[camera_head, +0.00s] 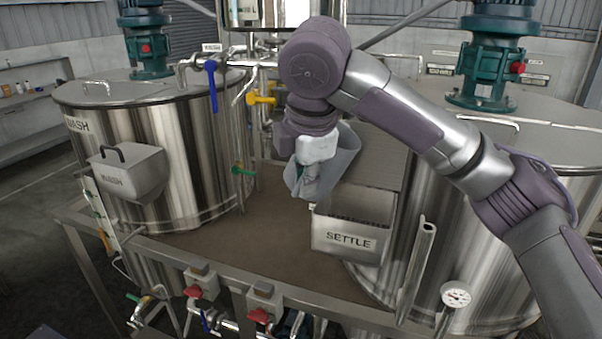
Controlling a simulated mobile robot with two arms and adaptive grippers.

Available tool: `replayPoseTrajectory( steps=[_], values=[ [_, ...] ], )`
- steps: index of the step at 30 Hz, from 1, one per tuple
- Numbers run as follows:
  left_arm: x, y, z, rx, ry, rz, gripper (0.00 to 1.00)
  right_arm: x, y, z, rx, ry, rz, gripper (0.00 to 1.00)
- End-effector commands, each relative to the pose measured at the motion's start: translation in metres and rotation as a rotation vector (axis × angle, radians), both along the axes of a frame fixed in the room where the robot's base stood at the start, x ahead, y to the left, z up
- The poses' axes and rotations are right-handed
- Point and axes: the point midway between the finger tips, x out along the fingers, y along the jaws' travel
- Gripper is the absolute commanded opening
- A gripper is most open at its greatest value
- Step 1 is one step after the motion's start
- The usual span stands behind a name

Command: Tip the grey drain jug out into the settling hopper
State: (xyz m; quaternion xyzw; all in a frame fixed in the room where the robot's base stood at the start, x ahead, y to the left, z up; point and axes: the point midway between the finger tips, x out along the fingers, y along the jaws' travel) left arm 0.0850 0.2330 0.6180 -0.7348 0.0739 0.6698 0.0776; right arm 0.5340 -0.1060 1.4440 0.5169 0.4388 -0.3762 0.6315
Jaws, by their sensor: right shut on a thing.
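The grey drain jug (343,163) hangs in the middle of the view, tilted, partly hidden behind my right gripper. My right gripper (309,182) is shut on the jug, reaching down from the arm that comes in from the right. The settling hopper (345,237) is an open steel box labelled SETTLE, just below and to the right of the jug. The jug's lower part is close to the hopper's left end, above its rim. I cannot see liquid or the jug's contents. My left gripper is not in view.
A steel WASH tank (180,150) with a box-shaped hopper (128,172) stands at left. Another tank (480,240) stands at right behind my arm. Blue (211,75) and yellow (262,99) valve handles stand near the jug. The brown deck (240,245) is clear between the tanks.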

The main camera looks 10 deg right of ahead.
Motion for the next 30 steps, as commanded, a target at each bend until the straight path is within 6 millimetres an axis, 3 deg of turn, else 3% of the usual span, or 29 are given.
replayPoseTrajectory(
  steps=[15,30],
  values=[
    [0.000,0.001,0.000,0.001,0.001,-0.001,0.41,-0.010,-0.016,-0.009,-0.349,0.210,0.001,0.00],
    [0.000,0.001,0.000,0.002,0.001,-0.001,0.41,-0.011,-0.019,-0.011,-0.387,0.238,-0.001,0.00]
  ],
)
